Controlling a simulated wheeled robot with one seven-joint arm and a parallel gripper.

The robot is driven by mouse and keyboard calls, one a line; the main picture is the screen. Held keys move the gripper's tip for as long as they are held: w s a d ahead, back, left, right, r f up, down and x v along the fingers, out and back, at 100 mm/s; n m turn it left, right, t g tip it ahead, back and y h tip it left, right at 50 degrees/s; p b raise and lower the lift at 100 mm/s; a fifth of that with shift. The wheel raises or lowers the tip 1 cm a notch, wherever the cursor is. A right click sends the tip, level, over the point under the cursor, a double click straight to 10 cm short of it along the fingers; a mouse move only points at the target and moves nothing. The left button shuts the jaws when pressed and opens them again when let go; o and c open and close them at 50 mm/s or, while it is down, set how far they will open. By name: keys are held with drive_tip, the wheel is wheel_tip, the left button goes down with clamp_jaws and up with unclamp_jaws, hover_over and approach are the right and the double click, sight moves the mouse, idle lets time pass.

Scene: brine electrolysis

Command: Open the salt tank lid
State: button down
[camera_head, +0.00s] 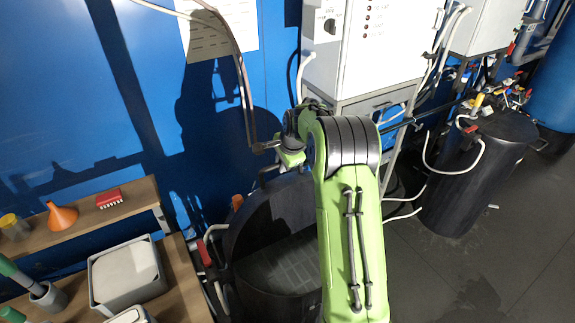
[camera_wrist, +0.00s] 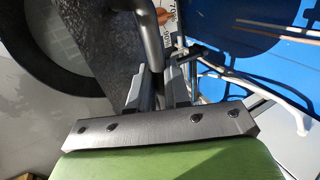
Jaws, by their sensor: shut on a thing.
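The salt tank appears to be the round black tank (camera_head: 285,285), low in the middle of the head view and partly behind my arm. A dark rounded panel (camera_head: 262,213), likely its lid, stands raised at the tank's back, with a paler surface in front of it. My gripper (camera_head: 277,147) is above the back of the tank. In the wrist view my gripper (camera_wrist: 158,85) is shut on a bent grey metal bar (camera_wrist: 151,38). A speckled dark surface (camera_wrist: 118,62) lies beside the fingers.
A wooden shelf (camera_head: 130,210) and bench with a grey-white tray (camera_head: 127,272) and an orange funnel (camera_head: 62,215) are at left. A white control cabinet (camera_head: 370,45) stands behind my arm. Another black tank (camera_head: 470,180) is at right. Open floor lies at lower right.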

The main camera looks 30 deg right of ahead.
drive_tip(key=shift+s+f+g, duration=0.1)
drive_tip(key=shift+f+g, duration=0.2)
drive_tip(key=shift+f, duration=0.3)
drive_tip(key=c, duration=1.2)
unclamp_jaws()
drive_tip(key=shift+o, duration=0.2)
drive_tip(key=shift+w+r, duration=0.1)
drive_tip(key=shift+w, duration=0.1)
drive_tip(key=b+v, duration=0.1)
drive_tip(key=v, duration=1.4)
drive_tip(key=shift+s+r, duration=0.2)
drive_tip(key=shift+r, duration=0.15)
